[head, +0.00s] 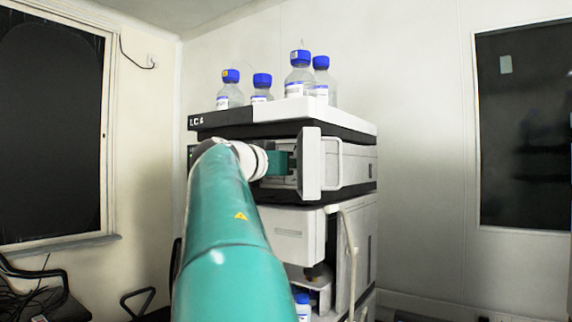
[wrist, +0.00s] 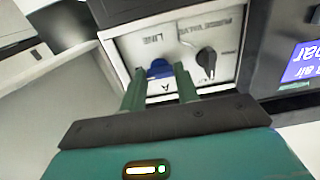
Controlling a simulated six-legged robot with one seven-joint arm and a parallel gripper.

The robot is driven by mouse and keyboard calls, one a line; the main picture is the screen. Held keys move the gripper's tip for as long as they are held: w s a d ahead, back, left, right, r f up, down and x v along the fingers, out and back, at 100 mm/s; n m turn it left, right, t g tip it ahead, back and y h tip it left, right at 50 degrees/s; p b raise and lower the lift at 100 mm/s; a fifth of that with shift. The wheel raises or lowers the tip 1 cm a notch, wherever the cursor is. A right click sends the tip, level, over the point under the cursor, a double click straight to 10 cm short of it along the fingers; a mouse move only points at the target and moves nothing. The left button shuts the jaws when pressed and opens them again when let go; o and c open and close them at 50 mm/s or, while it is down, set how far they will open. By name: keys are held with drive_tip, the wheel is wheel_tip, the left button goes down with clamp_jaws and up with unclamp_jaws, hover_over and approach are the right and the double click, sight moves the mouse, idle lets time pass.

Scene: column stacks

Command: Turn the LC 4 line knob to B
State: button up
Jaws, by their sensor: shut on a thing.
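The blue line knob (wrist: 160,66) sits on a grey panel (wrist: 130,45) under the upside-down word LINE in the wrist view. A letter A is printed on the panel on the near side of the knob. My gripper (wrist: 159,74) has its two green fingers on either side of the blue knob, shut on it. In the head view the stack labelled LC 4 (head: 222,123) stands ahead. My gripper (head: 280,163) reaches into its open module there, and my arm hides the knob.
A black knob (wrist: 206,62) sits right of the blue one, close to my right finger. A lit display (wrist: 302,62) is farther right. In the head view an open white door (head: 310,163) stands beside my gripper. Several blue-capped bottles (head: 299,74) stand on top.

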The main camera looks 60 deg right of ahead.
idle(0.3)
drive_tip(key=o, duration=1)
drive_tip(key=shift+w+a, duration=0.1)
drive_tip(key=shift+s, duration=0.2)
